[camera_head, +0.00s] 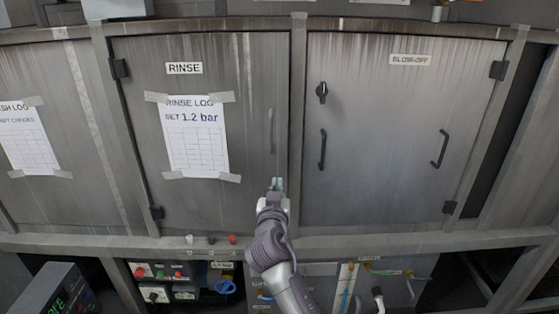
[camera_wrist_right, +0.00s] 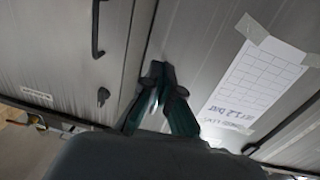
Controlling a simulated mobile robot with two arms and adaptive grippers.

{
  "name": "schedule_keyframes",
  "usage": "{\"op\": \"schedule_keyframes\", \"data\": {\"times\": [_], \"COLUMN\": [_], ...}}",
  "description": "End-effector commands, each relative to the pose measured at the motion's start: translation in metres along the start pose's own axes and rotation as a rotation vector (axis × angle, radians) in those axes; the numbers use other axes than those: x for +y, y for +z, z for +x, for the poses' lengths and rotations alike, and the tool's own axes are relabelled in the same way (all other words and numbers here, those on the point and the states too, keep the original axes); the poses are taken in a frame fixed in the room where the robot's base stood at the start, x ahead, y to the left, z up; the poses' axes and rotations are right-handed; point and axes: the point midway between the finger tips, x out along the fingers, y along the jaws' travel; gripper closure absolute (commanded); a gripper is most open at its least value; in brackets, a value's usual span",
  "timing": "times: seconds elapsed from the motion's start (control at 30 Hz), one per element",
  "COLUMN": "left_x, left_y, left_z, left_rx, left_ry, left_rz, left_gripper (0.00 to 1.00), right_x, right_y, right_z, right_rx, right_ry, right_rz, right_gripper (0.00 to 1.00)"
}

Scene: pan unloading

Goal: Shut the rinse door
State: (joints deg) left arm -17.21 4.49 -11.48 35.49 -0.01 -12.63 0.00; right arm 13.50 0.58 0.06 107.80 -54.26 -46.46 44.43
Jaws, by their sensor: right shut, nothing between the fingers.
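The rinse door (camera_head: 225,75) is a grey metal panel with a "RINSE" label, a taped log sheet and a grey upright handle (camera_head: 271,130). Its hinges are on the left. It looks almost in line with the frame; I cannot tell whether it is fully flush. My right gripper (camera_head: 278,184) is shut and empty, in front of the door's lower right edge, below the handle. In the right wrist view, the gripper (camera_wrist_right: 159,85) points at the door edge beside the log sheet (camera_wrist_right: 255,85). I cannot tell whether the fingertips touch. My left gripper is out of view.
The blow-off door (camera_head: 385,130) stands right of the centre post, with a black latch (camera_head: 321,92) and black handles. A ledge (camera_head: 100,243) with small knobs runs below the doors. Under it are control boxes, hoses and valves. A display box (camera_head: 52,292) stands at lower left.

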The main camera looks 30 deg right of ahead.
Motion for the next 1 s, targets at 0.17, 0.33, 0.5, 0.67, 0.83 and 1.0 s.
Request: {"op": "schedule_keyframes", "data": {"times": [0.17,0.33,0.5,0.67,0.83,1.0], "left_x": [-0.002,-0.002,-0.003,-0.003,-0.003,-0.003], "left_y": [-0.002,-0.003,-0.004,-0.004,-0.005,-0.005], "left_z": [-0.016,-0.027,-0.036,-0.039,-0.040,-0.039], "left_rx": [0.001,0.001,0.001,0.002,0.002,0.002], "left_ry": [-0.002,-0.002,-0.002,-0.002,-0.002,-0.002], "left_rz": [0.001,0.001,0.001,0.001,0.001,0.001], "left_gripper": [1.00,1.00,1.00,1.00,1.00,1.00], "right_x": [0.000,0.000,0.000,0.000,0.000,0.000], "right_y": [-0.005,-0.003,-0.002,-0.001,0.000,0.001], "right_z": [0.039,0.076,0.103,0.116,0.121,0.120], "right_rx": [0.001,-0.002,-0.002,-0.002,-0.001,-0.001], "right_ry": [0.001,0.001,0.000,0.000,-0.001,-0.002], "right_rz": [-0.005,-0.005,-0.005,-0.002,-0.001,-0.001], "right_gripper": [1.00,1.00,1.00,1.00,1.00,1.00]}}
